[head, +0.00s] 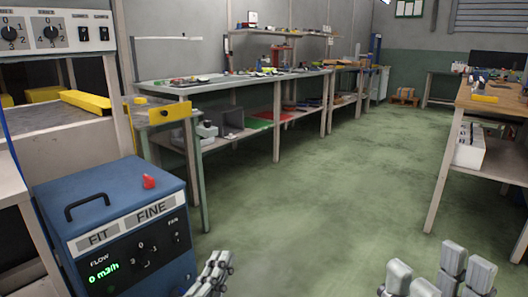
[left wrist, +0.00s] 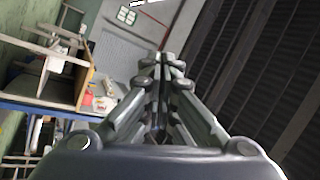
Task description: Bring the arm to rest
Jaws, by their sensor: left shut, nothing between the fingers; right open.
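My left gripper (head: 212,274) shows at the bottom of the head view, just right of the blue cabinet. In the left wrist view its fingers (left wrist: 163,62) meet at the tips, with nothing between them. My right gripper (head: 440,272) shows at the bottom right of the head view. Its fingers stand apart and nothing shows between them. Both grippers are over the open floor and apart from the benches.
A blue cabinet (head: 110,215) with a handle and a red knob stands at the lower left. A long workbench (head: 215,87) with tools runs along the left wall. A wooden bench (head: 490,97) stands at the right. The green floor (head: 330,190) between is clear.

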